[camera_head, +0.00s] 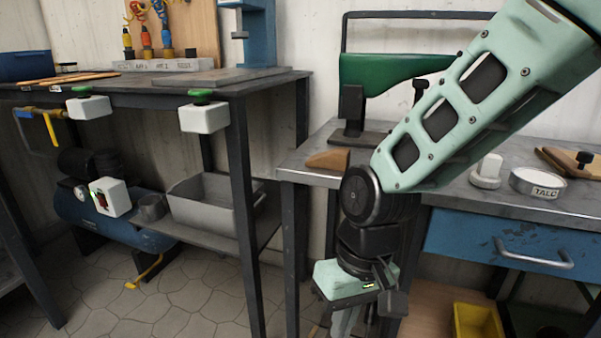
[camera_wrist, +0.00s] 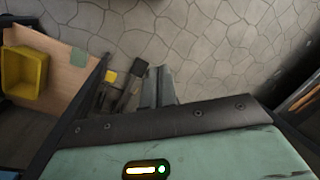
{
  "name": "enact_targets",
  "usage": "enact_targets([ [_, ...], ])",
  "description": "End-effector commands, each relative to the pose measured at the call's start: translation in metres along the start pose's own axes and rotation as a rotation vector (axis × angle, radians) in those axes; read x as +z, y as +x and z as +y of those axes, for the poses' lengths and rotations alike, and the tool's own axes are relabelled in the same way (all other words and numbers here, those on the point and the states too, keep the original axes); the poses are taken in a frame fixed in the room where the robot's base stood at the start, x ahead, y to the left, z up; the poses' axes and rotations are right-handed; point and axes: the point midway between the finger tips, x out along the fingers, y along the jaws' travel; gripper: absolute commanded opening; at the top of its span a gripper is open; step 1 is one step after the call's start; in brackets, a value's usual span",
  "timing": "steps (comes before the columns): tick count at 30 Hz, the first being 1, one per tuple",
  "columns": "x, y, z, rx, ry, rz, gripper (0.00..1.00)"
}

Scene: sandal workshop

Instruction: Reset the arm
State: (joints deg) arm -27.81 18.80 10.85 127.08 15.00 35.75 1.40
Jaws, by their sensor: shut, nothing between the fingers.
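My arm reaches in from the upper right in the head view and bends down at its elbow. My gripper (camera_head: 345,322) hangs low in front of the workbench, with its fingertips cut off by the bottom edge. In the wrist view my gripper (camera_wrist: 158,82) points down over the stone floor. Its two fingers are together and hold nothing.
A metal-topped bench (camera_head: 470,205) with a blue drawer (camera_head: 500,245) stands beside my arm. A talc tin (camera_head: 537,183) is on it. A dark table (camera_head: 150,85) stands left, above a grey bin (camera_head: 215,200) and blue compressor (camera_head: 120,220). A yellow bin (camera_wrist: 24,72) sits low.

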Motion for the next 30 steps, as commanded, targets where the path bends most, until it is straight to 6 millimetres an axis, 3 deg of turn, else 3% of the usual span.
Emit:
enact_targets([
  [1, 0.020, -0.014, -0.001, 0.014, -0.037, 0.013, 0.00],
  [6, 0.071, -0.036, 0.003, 0.067, -0.133, 0.034, 0.00],
  [15, 0.133, -0.051, 0.020, 0.170, -0.245, 0.063, 0.00],
  [26, 0.136, -0.127, 0.004, 0.168, -0.244, 0.059, 0.00],
  [30, 0.138, -0.168, -0.005, 0.167, -0.244, 0.059, 0.00],
])
